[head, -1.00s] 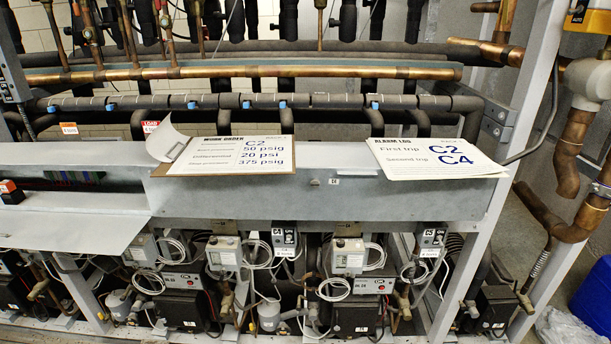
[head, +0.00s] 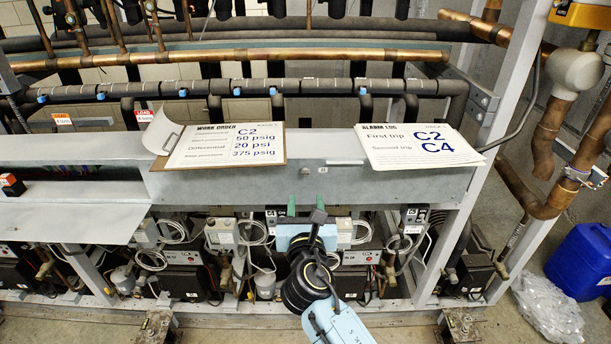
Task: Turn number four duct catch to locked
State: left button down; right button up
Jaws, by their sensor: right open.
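A small catch (head: 305,170) sits on the front face of the grey metal duct (head: 400,184), with a small label (head: 322,170) just to its right. The label is too small to read, and which way the catch is turned is not clear. My left gripper is out of view.
A work order clipboard (head: 222,148) and an alarm log sheet (head: 418,146) lie on the duct's top. Compressors with control boxes and looped cables fill the rack below, partly hidden by my right arm. A grey upright (head: 508,120) stands right; a blue container (head: 582,262) is beyond.

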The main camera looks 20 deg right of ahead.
aim_at(305, 173)
jog(key=x, duration=1)
jog(key=shift+f, duration=0.1)
grip_shut()
